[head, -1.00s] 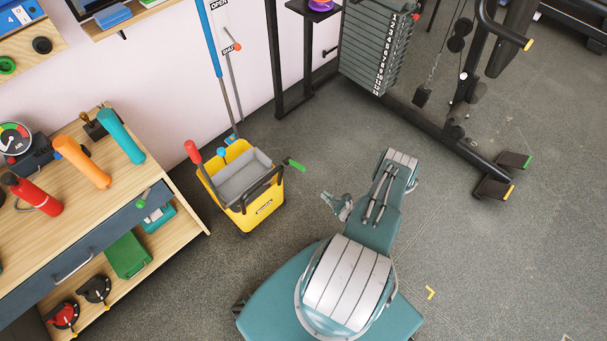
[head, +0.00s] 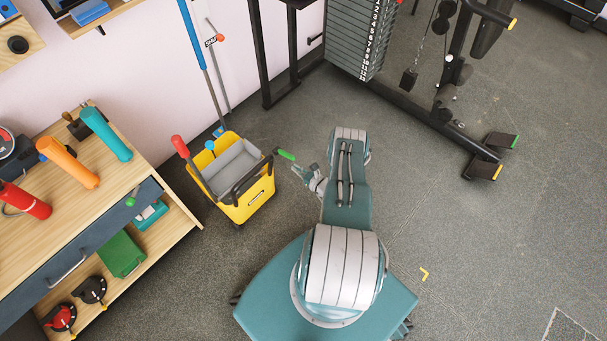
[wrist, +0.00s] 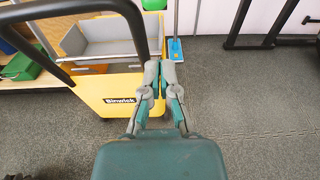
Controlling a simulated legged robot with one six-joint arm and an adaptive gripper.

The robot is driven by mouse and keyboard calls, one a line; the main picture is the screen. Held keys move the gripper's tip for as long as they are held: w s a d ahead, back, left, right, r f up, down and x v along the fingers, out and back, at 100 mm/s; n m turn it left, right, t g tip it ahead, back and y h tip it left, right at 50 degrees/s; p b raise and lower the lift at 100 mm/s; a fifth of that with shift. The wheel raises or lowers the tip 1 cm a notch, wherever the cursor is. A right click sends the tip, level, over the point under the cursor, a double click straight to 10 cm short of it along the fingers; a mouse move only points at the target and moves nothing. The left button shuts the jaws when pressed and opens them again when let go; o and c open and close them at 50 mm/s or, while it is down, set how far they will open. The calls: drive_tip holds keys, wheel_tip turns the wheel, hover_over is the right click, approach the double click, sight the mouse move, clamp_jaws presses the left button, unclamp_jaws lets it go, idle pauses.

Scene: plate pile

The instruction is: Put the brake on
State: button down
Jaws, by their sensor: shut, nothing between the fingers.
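A yellow mop bucket (head: 245,205) with a grey wringer tray (head: 232,165) stands on the floor left of my arm. A lever with a green grip (head: 285,154) sticks out on its right side, and a red-ended handle (head: 179,146) rises at its left. I cannot tell which part is the brake. My gripper (head: 298,170) is shut and empty, just below and right of the green grip, apparently apart from it. In the wrist view, the shut fingers (wrist: 162,72) are in front of the bucket (wrist: 120,112). A green end (wrist: 153,4) shows at the top edge.
A black bar handle (wrist: 75,8) arches close by in the wrist view. A blue-handled mop (head: 195,40) stands behind the bucket. A wooden workbench (head: 120,180) with tools is at the left, a weight machine (head: 440,110) at the upper right. The floor at right is clear.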

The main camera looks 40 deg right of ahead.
sight(286, 155)
drive_tip(key=r, duration=0.1)
drive_tip(key=w+r, duration=0.1)
drive_tip(key=r, duration=0.1)
drive_tip(key=shift+d+r, duration=0.1)
drive_tip(key=shift+d, duration=0.05)
idle(0.4)
